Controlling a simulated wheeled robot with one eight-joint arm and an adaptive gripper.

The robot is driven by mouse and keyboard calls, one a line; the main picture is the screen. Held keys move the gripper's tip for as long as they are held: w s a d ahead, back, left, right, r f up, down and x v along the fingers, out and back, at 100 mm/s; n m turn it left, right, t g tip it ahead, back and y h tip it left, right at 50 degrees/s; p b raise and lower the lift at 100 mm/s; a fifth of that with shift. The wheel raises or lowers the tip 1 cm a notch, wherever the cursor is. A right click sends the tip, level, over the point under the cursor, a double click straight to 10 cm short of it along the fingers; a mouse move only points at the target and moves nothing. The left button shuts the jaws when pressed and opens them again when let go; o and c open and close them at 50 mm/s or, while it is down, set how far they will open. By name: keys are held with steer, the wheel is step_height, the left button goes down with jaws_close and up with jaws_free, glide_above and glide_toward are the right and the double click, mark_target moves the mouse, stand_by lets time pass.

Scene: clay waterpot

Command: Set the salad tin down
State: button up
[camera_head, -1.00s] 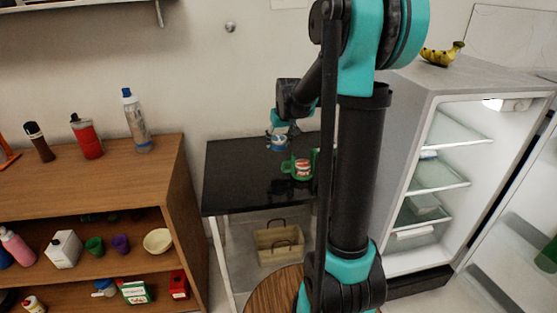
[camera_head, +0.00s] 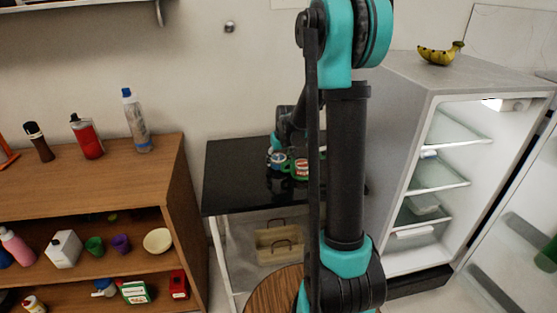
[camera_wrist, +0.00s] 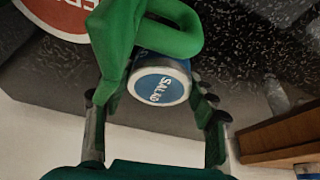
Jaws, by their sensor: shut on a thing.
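In the head view the tin (camera_head: 276,159) is small, at the black table (camera_head: 230,180), just left of a green waterpot (camera_head: 300,169) with a red-and-white label. The pot's green handle (camera_wrist: 172,38) crosses in front of the tin's upper part in the wrist view. I cannot tell whether the tin touches the table or the pot.
A wooden shelf (camera_head: 90,185) with bottles stands left of the table. An open fridge (camera_head: 430,95) with bananas (camera_head: 440,53) on top stands right. A beige basket (camera_head: 279,244) sits beneath the table. The table's left part is clear.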

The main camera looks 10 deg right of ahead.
steer(key=o, duration=0.8)
steer(key=shift+f, duration=0.1)
steer(key=o, duration=0.5)
